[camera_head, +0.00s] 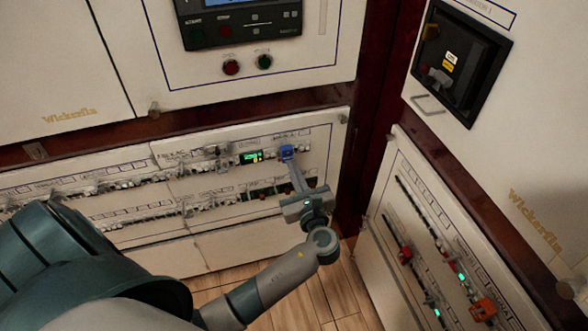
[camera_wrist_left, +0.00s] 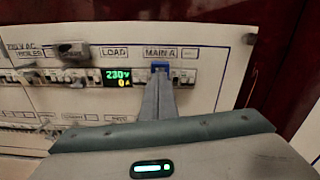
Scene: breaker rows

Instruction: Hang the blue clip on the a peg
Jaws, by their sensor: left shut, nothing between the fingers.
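The small blue clip (camera_head: 287,152) is at the upper breaker row, near the right end of the lower panel. In the left wrist view the blue clip (camera_wrist_left: 160,67) sits just under the "MAIN A" label (camera_wrist_left: 160,52). My left gripper (camera_head: 292,163) reaches up to the panel with its fingers shut and nothing between them. Its fingertips (camera_wrist_left: 160,80) end right at the clip's lower edge; I cannot tell whether they touch it. The fingers hide what lies below the clip. I cannot make out a separate peg. My right gripper is not in view.
A green "230V" display (camera_wrist_left: 118,76) is left of the clip. A second breaker row (camera_head: 262,190) runs below. A panel with red switches (camera_head: 440,250) stands at the right, past the dark red corner post (camera_head: 366,150). Wooden floor (camera_head: 335,295) shows below.

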